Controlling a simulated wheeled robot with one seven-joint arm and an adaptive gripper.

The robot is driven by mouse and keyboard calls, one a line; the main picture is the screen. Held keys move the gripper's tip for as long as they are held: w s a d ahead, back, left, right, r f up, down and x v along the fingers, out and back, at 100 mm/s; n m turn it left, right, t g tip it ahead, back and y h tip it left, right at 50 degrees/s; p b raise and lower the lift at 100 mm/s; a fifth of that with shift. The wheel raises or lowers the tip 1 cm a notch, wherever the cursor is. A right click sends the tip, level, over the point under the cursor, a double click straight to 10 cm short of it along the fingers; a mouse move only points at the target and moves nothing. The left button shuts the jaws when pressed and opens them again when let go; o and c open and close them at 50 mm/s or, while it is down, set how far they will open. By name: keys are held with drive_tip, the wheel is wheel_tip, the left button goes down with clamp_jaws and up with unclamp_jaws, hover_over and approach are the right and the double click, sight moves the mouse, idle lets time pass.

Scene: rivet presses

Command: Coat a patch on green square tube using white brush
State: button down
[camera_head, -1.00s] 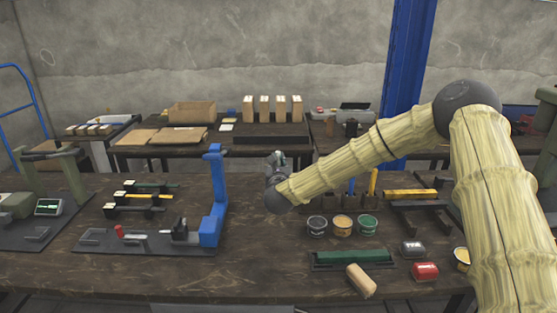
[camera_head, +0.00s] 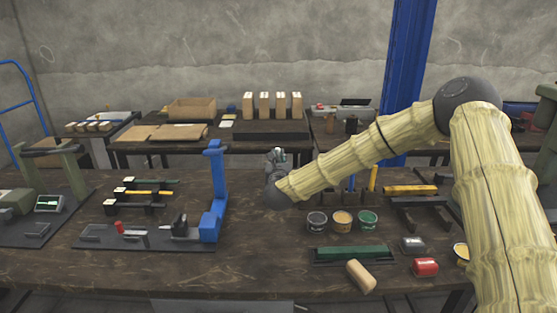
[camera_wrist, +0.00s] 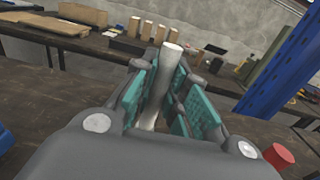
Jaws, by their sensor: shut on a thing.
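My gripper (camera_head: 277,156) is up over the middle of the workbench, behind and left of the paint cups. In the wrist view its teal-padded fingers (camera_wrist: 164,90) are shut on a whitish round rod, which I take for the white brush (camera_wrist: 170,53). Its bristles cannot be made out. In the head view the brush is too small or hidden to tell. A green square tube (camera_head: 352,252) lies in a dark low holder at the front of the bench, apart from my gripper, to its right and nearer. No coated patch can be made out on it.
Grey, yellow and green paint cups (camera_head: 342,220) stand behind the tube. A tan block (camera_head: 361,276) lies in front of it. A blue press (camera_head: 214,200) stands left. Bare bench (camera_head: 265,255) lies between press and tube.

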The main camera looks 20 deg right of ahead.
sight(278, 149)
drive_tip(key=shift+f+b, duration=0.35)
drive_tip(key=shift+f, duration=0.05)
idle(0.9)
drive_tip(key=shift+r, duration=0.15)
drive_tip(key=shift+r+p, duration=0.4)
drive_tip(key=shift+r, duration=3)
